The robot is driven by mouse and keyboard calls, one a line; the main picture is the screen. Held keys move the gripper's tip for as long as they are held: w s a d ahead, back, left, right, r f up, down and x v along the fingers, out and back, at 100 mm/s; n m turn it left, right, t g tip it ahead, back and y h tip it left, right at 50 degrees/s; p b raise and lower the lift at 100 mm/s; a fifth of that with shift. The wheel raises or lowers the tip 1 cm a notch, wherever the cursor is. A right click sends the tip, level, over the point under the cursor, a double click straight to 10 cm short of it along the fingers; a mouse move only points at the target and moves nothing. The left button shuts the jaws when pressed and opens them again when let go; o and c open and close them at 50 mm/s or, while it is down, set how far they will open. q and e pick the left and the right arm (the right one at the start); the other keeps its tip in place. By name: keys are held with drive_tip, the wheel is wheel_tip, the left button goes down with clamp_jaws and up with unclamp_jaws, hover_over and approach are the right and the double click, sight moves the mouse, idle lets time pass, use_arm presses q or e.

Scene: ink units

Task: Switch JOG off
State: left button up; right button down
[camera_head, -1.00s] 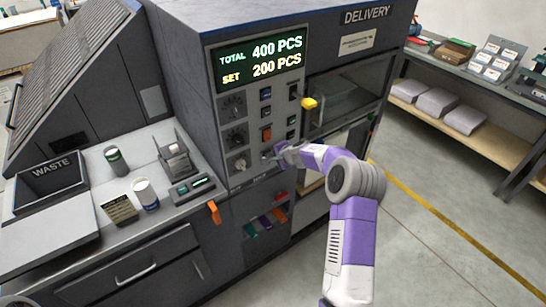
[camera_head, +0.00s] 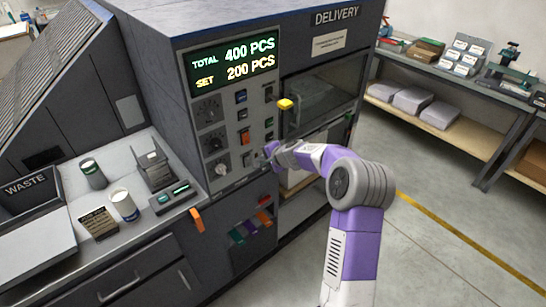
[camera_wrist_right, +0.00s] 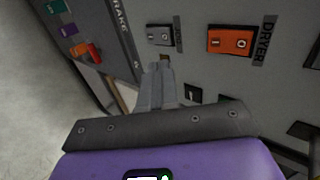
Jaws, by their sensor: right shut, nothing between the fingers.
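The control panel (camera_head: 232,110) stands ahead in the head view, with a lit display over its knobs and switches. The orange DRYER rocker (camera_wrist_right: 230,40) is at the upper right of the wrist view. To its left is a small grey rocker (camera_wrist_right: 159,35) with a dark label that appears to read JOG; I cannot tell which side is pressed. In the head view the right gripper (camera_head: 268,150) is at the panel's lower right part. In the wrist view its shut, empty fingertips (camera_wrist_right: 163,68) are just below the grey rocker, apart from it in the picture. My left gripper is out of view.
A yellow knob (camera_head: 285,104) sticks out at the panel's upper right. Coloured tabs (camera_head: 250,228) sit in a recess below the panel. On the counter at left are a white cup (camera_head: 123,205), a dark can (camera_head: 93,174) and the WASTE bin (camera_head: 28,192). Floor at right is clear.

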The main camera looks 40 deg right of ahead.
drive_tip(key=s+r, duration=0.1)
drive_tip(key=r, duration=0.1)
drive_tip(key=s+r, duration=0.2)
drive_tip(key=r, duration=0.1)
drive_tip(key=shift+s, duration=0.2)
idle(0.3)
